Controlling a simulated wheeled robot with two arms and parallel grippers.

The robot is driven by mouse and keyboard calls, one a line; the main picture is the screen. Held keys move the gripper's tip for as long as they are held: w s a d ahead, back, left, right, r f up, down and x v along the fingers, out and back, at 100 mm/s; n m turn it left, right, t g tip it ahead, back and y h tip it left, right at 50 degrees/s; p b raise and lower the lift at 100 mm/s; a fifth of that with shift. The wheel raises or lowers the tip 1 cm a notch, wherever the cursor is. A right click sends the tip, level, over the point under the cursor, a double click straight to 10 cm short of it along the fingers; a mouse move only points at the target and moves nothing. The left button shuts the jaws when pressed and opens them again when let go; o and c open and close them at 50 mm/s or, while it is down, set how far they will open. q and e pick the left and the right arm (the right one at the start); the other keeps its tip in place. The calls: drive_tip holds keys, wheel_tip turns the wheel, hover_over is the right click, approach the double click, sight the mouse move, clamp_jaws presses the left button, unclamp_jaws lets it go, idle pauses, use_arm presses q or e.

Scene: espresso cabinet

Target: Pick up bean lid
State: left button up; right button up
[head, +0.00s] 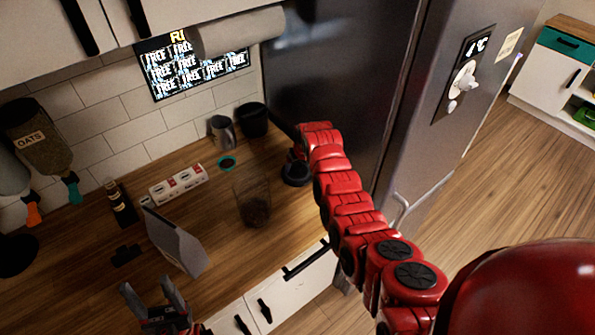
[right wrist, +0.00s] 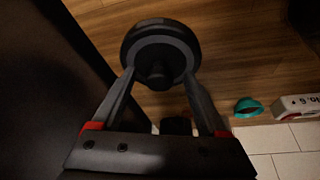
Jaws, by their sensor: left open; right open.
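The bean lid is a black round lid with a knob (right wrist: 160,40), lying on the wooden counter near the fridge. In the head view the lid (head: 296,174) shows partly beside my right arm's end. My right gripper (right wrist: 158,76) is open above it, with one fingertip on each side of the knob; I cannot tell whether they touch it. In the head view my arm largely hides this gripper. My left gripper (head: 155,296) is open and empty at the bottom left, by the counter's front. A clear open container with dark beans (head: 254,212) stands left of the lid.
The dark fridge (head: 335,75) stands close behind and right of my right arm. A grey mug (head: 222,131), black canister (head: 252,119), teal ring (head: 227,163) and white box strip (head: 178,185) are near the wall. A grey wedge-shaped object (head: 176,240) stands near my left gripper.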

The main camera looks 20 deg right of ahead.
drive_tip(key=shift+w+f, duration=0.1)
drive_tip(key=shift+f, duration=0.1)
clamp_jaws()
idle(0.3)
